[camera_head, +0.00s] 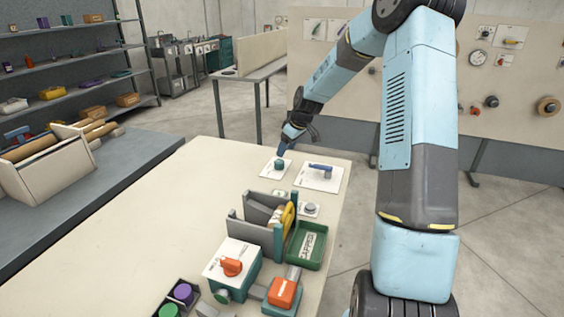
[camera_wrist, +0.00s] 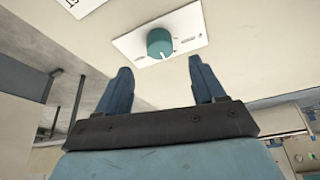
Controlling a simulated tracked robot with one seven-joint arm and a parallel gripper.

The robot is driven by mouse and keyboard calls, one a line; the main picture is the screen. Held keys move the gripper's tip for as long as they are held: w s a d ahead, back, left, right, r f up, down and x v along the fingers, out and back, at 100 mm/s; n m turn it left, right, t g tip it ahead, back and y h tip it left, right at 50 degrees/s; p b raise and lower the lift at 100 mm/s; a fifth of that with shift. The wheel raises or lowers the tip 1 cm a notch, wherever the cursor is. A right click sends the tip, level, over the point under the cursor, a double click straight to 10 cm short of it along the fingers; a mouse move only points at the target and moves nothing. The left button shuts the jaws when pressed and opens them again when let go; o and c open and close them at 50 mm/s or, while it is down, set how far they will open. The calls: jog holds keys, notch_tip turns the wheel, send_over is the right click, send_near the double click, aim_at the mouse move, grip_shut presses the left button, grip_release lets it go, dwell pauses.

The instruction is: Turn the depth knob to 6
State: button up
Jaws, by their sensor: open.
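A round teal knob (camera_head: 279,163) sits on a white plate (camera_head: 268,169) near the far end of the cream table. In the wrist view the teal knob (camera_wrist: 160,43) has a white pointer line at its lower right and stands on its white plate (camera_wrist: 190,24) with small dark marks, too small to read. My gripper (camera_head: 284,152) is right by the knob in the head view. In the wrist view my gripper (camera_wrist: 159,78) has its two blue fingers spread apart, with nothing between them. The knob appears beyond the fingertips, between their lines, and apart from them.
A white plate with a blue lever (camera_head: 321,168) lies just right of the knob. Nearer on the table (camera_head: 160,217) stand a grey holder with a yellow disc (camera_head: 288,217), a green tray (camera_head: 308,245) and an orange-knobbed box (camera_head: 232,267). The table's left part is clear.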

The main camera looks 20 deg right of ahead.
aim_at(280, 162)
jog(key=x, duration=0.8)
jog(key=shift+a, duration=0.1)
jog(key=c, duration=1.1)
jog(key=shift+o, duration=0.2)
jog(key=shift+d, duration=0.25)
jog(key=shift+a, duration=0.2)
